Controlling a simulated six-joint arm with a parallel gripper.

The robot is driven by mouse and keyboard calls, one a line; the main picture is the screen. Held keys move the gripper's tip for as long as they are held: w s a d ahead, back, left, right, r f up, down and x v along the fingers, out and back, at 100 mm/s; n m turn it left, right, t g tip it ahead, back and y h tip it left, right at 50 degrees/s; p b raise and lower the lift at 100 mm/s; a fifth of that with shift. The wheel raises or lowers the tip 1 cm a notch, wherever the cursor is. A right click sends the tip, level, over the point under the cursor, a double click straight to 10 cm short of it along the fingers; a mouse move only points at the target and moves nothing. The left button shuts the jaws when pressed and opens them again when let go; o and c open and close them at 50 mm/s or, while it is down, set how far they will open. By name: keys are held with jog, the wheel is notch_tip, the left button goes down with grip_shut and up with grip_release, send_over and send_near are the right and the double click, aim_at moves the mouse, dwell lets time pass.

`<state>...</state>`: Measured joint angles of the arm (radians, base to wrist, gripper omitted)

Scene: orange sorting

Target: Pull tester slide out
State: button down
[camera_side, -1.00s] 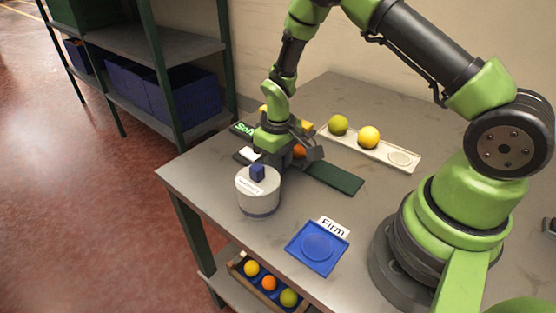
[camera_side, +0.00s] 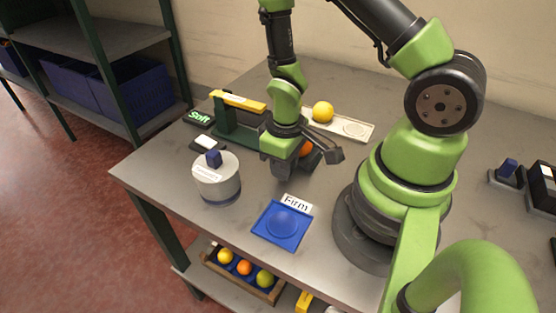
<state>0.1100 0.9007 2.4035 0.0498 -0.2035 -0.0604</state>
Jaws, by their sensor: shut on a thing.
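The tester has a dark green stand (camera_side: 239,131) and a yellow top bar (camera_side: 238,101), at the back left of the table. My gripper (camera_side: 284,168) is low over the table, just right of the stand. Its jaws are shut on the tester slide, which is mostly hidden behind the gripper and wrist. An orange fruit (camera_side: 306,149) shows partly behind the gripper, apparently riding on the slide. The contact between jaws and slide is hidden.
A white cylinder (camera_side: 217,182) with a blue knob stands left of my gripper. A blue plate (camera_side: 266,233) labelled Firm lies in front. A pale tray (camera_side: 355,129) with a yellow fruit (camera_side: 323,111) is behind. A "Soft" label (camera_side: 199,118) lies left of the tester.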

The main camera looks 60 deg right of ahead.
jog(key=shift+s, duration=0.3)
jog(key=c, duration=1)
grip_release()
jog(key=shift+o, duration=0.2)
jog(key=shift+w+r, duration=0.15)
notch_tip(320, 180, up, 10)
jog(key=shift+f, duration=0.15)
jog(key=shift+r, duration=0.2)
jog(key=s+a+r+m+t+y, duration=0.1)
jog(key=s+a+r+m+t, duration=0.1)
jog(key=r, duration=0.7)
jog(key=s+a+r+m+t+y, duration=0.1)
jog(key=s+a+r+m+t, duration=0.1)
jog(key=r, duration=0.7)
jog(key=s+a+t, duration=0.1)
jog(key=s+t, duration=0.1)
jog(key=t, duration=0.1)
jog(key=shift+s+r, duration=0.15)
jog(key=shift+r, duration=0.15)
